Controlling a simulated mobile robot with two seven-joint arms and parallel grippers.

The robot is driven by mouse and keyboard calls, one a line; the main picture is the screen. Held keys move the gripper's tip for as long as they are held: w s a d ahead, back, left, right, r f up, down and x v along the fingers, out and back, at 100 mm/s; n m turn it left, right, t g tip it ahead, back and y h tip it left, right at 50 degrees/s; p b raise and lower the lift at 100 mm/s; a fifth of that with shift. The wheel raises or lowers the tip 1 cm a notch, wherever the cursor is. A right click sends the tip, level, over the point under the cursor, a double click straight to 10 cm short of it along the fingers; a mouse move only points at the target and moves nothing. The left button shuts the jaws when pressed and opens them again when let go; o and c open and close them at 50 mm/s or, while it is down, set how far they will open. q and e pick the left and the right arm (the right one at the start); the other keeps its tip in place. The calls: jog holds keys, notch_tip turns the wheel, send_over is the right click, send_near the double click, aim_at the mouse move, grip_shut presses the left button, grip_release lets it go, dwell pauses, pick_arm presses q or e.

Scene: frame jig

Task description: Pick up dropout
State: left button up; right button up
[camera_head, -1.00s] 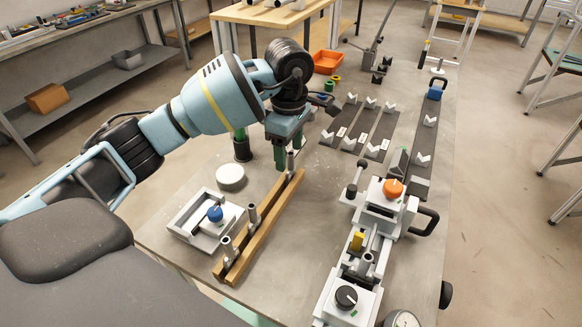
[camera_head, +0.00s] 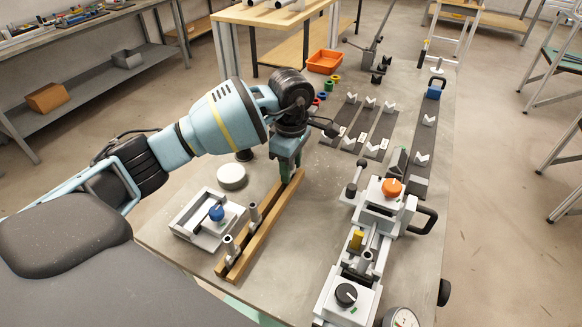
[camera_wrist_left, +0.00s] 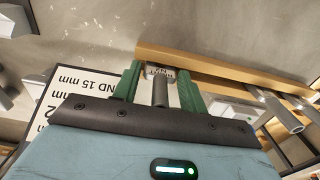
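My left gripper (camera_head: 287,170) is low over the far end of the wooden rack (camera_head: 262,228), pointing down. In the left wrist view its two green fingers (camera_wrist_left: 160,85) stand apart, one on each side of a grey metal piece with a round stem (camera_wrist_left: 159,92), likely the dropout. A gap shows between the stem and each finger, so the gripper looks open. In the head view the gripper hides this piece. Two more grey tubular pieces stand in the rack, one mid-rack (camera_head: 253,213) and one at the near end (camera_head: 231,249). My right gripper is not in view.
A white fixture with a blue knob (camera_head: 216,213) and a white round puck (camera_head: 231,177) lie left of the rack. A large jig with an orange knob (camera_head: 392,188) stands to the right. Dark strips with V-blocks (camera_head: 372,130) lie behind. Bare table separates rack and jig.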

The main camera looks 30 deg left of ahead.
pick_arm(q)
jog(key=c, duration=0.6)
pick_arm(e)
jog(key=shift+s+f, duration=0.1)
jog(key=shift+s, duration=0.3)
pick_arm(q)
jog(key=shift+r, duration=0.1)
jog(key=shift+r, duration=0.45)
notch_tip(320, 180, up, 2)
jog(key=shift+r, duration=0.15)
jog(key=s+d+r, duration=0.1)
jog(key=s+d, duration=0.8)
jog(key=s, duration=0.3)
jog(key=shift+s+d+r+b, duration=0.3)
jog(key=shift+d+b, duration=0.1)
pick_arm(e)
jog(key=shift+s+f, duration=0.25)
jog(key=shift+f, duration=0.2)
